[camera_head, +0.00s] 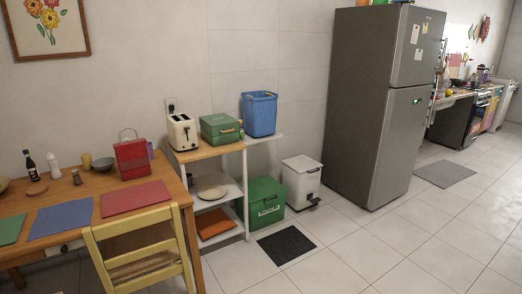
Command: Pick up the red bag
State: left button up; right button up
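The red bag (132,159) stands upright on the wooden table at the left of the head view. It is boxy, with a thin handle loop (128,134) raised above its top. It sits behind the red placemat, near the table's back right part. Neither of my grippers shows in this view.
The table (85,185) holds red (136,198), blue (61,219) and green placemats, a dark bottle (31,167) and small containers. A yellow chair (140,255) stands before it. Right of it is a shelf (231,191) with a toaster (183,131). Open tiled floor (370,245) lies right.

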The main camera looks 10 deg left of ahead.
aim_at(133, 159)
jog(key=i+u, duration=0.1)
jog(key=i, duration=0.65)
jog(key=i+l+u, duration=0.1)
jog(key=i, duration=0.6)
jog(key=i+l+u, duration=0.1)
jog(key=i+u, duration=0.2)
jog(key=u, duration=0.15)
jog(key=i+l+u, duration=0.2)
jog(key=u, duration=0.2)
jog(key=i+l+u, duration=0.3)
jog(key=u, duration=0.15)
